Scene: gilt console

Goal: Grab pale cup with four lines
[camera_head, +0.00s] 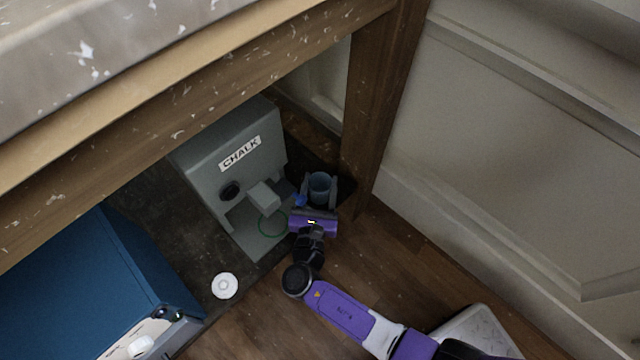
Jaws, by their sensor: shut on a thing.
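A pale blue-grey cup (320,184) is under the wooden table, beside the table's leg. Its open top faces up toward the camera. Any lines on it are too small to make out. My gripper (318,190) reaches in from the front and is shut on the cup, one finger on either side of it. The cup's lower part is hidden behind the purple gripper body. I cannot tell whether the cup touches the surface beneath it.
A grey machine labelled CHALK (230,165) stands just left of the cup. A small blue thing (299,200) and a green ring (272,224) are near my gripper. A wooden leg (375,110) rises close on the right. A blue box (85,280) and white disc (225,286) are lower left.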

